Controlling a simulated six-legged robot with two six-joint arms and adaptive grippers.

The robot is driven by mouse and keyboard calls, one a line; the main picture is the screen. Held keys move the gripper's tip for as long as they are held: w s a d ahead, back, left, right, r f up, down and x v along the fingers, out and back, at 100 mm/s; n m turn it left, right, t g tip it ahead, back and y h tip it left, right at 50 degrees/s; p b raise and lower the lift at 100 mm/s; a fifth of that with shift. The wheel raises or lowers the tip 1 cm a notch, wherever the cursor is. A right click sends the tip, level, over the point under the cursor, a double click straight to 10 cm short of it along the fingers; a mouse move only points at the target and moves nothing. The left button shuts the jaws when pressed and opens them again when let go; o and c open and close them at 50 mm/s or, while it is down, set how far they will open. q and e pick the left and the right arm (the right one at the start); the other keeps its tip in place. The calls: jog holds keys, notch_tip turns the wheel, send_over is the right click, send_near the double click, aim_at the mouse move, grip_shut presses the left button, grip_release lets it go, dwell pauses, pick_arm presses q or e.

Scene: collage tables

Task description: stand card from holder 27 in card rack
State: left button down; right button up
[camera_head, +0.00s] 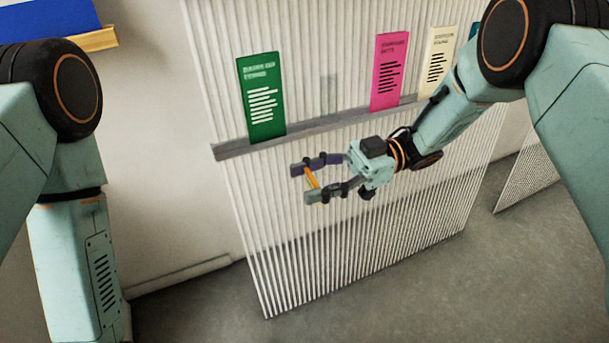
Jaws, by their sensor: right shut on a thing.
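My right gripper (308,181) is in front of the white ribbed panel, below its grey ledge. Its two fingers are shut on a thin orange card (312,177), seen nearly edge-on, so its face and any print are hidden. The card is clear of the ledge. A green card (262,97), a pink card (389,71) and a cream card (437,62) stand upright along the grey ledge (330,122). No holder number is readable, and I cannot tell which thing is the card rack. My left gripper is out of the frame.
The ribbed panel (350,232) stands on the grey floor (400,305). A blue thing with a wooden edge (95,40) is at the top left. A blue-green card is mostly hidden behind my right arm. Another mesh panel (530,182) is at the right.

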jog(key=shift+s+d+n+g+h, duration=0.15)
jog(key=shift+d+n+g+h, duration=0.2)
jog(key=shift+n+g, duration=0.4)
